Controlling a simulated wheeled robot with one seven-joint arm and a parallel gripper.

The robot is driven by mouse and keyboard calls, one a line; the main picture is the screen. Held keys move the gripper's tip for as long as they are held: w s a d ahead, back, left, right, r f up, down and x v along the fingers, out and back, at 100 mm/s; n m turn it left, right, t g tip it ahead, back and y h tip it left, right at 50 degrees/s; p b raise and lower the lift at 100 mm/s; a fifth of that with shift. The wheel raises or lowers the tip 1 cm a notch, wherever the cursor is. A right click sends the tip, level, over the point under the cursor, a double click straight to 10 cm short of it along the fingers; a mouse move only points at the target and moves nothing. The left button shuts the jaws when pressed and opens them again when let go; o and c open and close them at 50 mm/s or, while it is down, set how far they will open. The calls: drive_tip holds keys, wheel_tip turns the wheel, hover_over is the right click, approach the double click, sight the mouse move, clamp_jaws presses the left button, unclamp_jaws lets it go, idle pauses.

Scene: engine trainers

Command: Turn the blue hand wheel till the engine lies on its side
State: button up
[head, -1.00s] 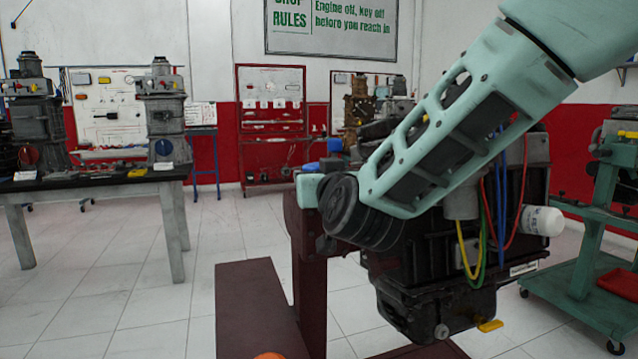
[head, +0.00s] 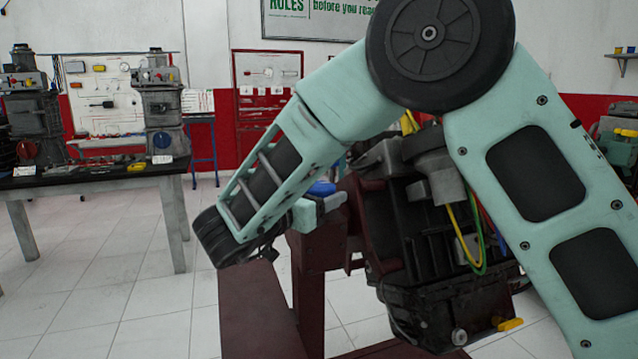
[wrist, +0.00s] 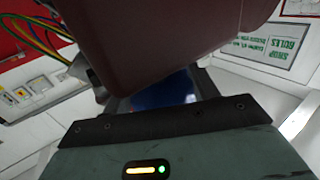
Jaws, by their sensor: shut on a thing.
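The blue hand wheel (head: 321,188) shows as a small blue patch at the left end of the engine stand (head: 310,262). It also shows as a dark blue surface in the wrist view (wrist: 165,92). My gripper (head: 326,203) is shut on the wheel at its near side. The jaws are partly covered, so the exact hold on the rim is hard to see. The dark engine (head: 425,265) hangs on the stand and looks tilted, with its upper part hidden by my arm.
A workbench (head: 100,181) with engine parts stands at the left. A red tool board (head: 265,75) is on the back wall. The dark red stand base (head: 250,310) lies on the floor in front. Tiled floor (head: 120,290) is clear at the left.

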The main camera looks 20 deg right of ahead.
drive_tip(key=m+g+p, duration=0.1)
drive_tip(key=m+g+h+p, duration=0.1)
drive_tip(key=g, duration=0.1)
drive_tip(key=m+g+h+p, duration=0.1)
drive_tip(key=g, duration=0.1)
drive_tip(key=shift+r+m, duration=0.3)
drive_tip(key=shift+m, duration=0.1)
drive_tip(key=m+g+p, duration=0.1)
drive_tip(key=g+p, duration=0.1)
drive_tip(key=m+g+p, duration=0.1)
drive_tip(key=g+p, duration=0.1)
drive_tip(key=shift+r+h, duration=0.2)
drive_tip(key=shift+h, duration=0.1)
drive_tip(key=m+g+p, duration=0.3)
drive_tip(key=g+p, duration=0.1)
drive_tip(key=p, duration=0.2)
drive_tip(key=shift+s+f+g, duration=0.1)
drive_tip(key=shift+g, duration=0.2)
drive_tip(key=shift+f+m+g+y+p, duration=0.1)
drive_tip(key=shift+m+g+y+p, duration=0.3)
drive_tip(key=shift+p, duration=0.5)
drive_tip(key=shift+f+g+p, duration=0.15)
drive_tip(key=shift+g+p, duration=0.15)
drive_tip(key=shift+p, duration=0.05)
drive_tip(key=shift+d, duration=0.1)
drive_tip(key=o, duration=1)
drive_tip(key=shift+s, duration=0.1)
drive_tip(key=shift+f, duration=0.1)
